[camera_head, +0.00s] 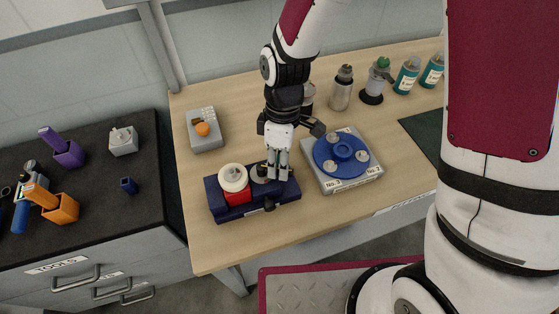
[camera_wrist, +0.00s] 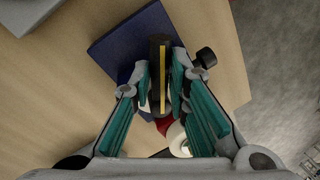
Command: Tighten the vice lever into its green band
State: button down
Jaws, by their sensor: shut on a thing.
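The vice stands near the bench's front edge, with a dark blue base (camera_head: 228,209) that also shows in the wrist view (camera_wrist: 118,45). A red block (camera_head: 238,198) with a white round piece (camera_head: 233,178) on top sits at its left. My gripper (camera_head: 271,175) points down over the right part of the vice. In the wrist view my gripper (camera_wrist: 161,88) is shut on a dark bar with a yellow stripe (camera_wrist: 159,60), apparently the vice lever. A black knob (camera_wrist: 206,57) lies just right of the fingers. I cannot make out the green band.
A grey fixture with a blue disc (camera_head: 325,153) stands close to the right. A grey box with an orange knob (camera_head: 204,130) is behind left. Bottles (camera_head: 406,75) line the back right. The bench front between is clear.

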jog(key=shift+s+a+m, duration=0.1)
jog(key=shift+m, duration=0.3)
jog(key=shift+r, duration=0.1)
jog(key=c, duration=1.5)
grip_release()
jog(key=shift+c, duration=0.2)
notch_tip(320, 180, up, 12)
jog(key=w, duration=0.2)
jog(key=shift+d, duration=0.4)
jog(key=shift+w, duration=0.1)
